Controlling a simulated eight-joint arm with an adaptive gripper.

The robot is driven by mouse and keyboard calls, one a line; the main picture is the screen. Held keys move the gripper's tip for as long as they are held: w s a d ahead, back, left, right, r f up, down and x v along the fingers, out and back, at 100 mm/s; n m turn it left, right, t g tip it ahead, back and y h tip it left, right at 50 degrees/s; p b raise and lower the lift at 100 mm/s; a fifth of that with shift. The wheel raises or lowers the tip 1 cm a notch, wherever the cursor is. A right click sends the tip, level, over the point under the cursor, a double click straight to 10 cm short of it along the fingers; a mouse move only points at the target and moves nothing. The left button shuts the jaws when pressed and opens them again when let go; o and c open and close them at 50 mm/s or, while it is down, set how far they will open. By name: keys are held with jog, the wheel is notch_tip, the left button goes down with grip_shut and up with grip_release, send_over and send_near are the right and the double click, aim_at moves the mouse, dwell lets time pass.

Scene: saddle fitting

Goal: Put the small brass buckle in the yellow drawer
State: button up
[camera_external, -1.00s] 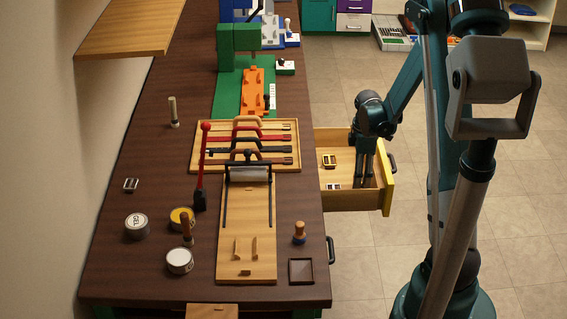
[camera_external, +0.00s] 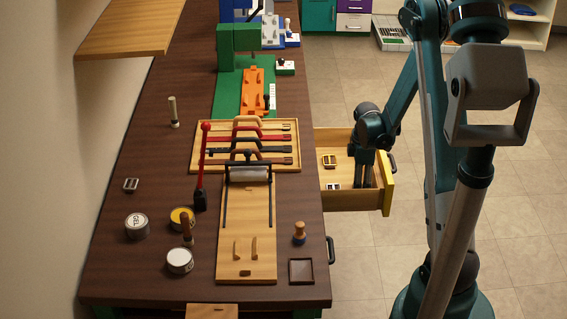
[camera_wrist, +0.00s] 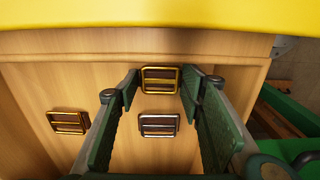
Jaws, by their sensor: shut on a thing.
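My gripper (camera_external: 363,184) is low inside the open yellow-fronted drawer (camera_external: 388,187), close to its yellow front. In the wrist view my gripper (camera_wrist: 160,80) has its fingertips on both sides of a small brass buckle (camera_wrist: 160,79), near the yellow front (camera_wrist: 160,15), and is shut on it. I cannot tell whether this buckle touches the drawer floor. In the external view my fingers hide it. Another brass buckle (camera_external: 329,161) lies on the drawer floor; it also shows at left in the wrist view (camera_wrist: 68,122).
A dark bench (camera_external: 110,250) stands left of the drawer, with a wooden tool tray (camera_external: 205,130), tins, and another silver buckle (camera_external: 131,184). Open floor (camera_external: 360,270) lies in front of the drawer.

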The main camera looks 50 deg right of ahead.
jog(key=shift+f, duration=0.15)
jog(key=o, duration=0.9)
jog(key=shift+r, duration=0.25)
jog(key=shift+r+p, duration=1.35)
jog(key=shift+r, duration=4.6)
